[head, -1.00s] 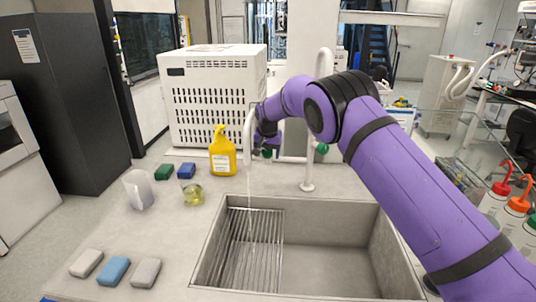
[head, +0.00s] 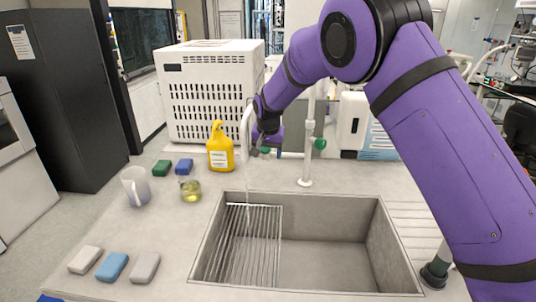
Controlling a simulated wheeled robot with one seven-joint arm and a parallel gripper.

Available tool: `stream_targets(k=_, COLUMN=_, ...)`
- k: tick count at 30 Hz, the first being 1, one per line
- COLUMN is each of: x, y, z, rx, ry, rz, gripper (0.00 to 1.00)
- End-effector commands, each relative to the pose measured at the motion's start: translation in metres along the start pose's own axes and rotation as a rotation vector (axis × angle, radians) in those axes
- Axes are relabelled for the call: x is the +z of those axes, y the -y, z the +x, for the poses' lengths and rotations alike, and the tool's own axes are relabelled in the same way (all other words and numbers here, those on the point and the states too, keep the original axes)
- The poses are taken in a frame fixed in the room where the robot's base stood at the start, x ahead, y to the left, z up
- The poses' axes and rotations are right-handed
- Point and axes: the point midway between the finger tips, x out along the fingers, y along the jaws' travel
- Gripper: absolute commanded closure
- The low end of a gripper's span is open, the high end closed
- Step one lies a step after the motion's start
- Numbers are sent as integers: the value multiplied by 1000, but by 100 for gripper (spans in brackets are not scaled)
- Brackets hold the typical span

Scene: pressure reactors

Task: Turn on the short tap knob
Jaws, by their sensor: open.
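The white tap (head: 307,130) stands behind the sink, with a side arm and a spout that lets a thin stream of water (head: 247,180) fall into the sink (head: 325,262). A green knob (head: 320,143) sits on the right of the upright pipe. Another green knob (head: 266,149) sits at the left end of the short side arm, right beside my gripper. My gripper (head: 262,150) is open, at this left knob. Its fingers are small and partly overlap the knob, so contact cannot be told.
A yellow bottle (head: 220,148) and a white vented box (head: 213,95) stand left of the tap. A pitcher (head: 136,186), a glass jar (head: 190,190) and several sponges (head: 113,266) lie on the counter. A metal rack (head: 250,245) lies in the sink.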

Motion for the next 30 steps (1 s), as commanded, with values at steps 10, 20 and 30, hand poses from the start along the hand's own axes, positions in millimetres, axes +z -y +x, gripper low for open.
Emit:
stream_targets(k=10, x=18, y=-5, z=-5, rx=0, ry=0, rz=0, gripper=29)
stream_targets(k=20, x=17, y=-6, z=-6, rx=0, ry=0, rz=0, gripper=29)
stream_targets(k=30, x=12, y=-67, z=-89, rx=-31, ry=-9, rz=12, gripper=29)
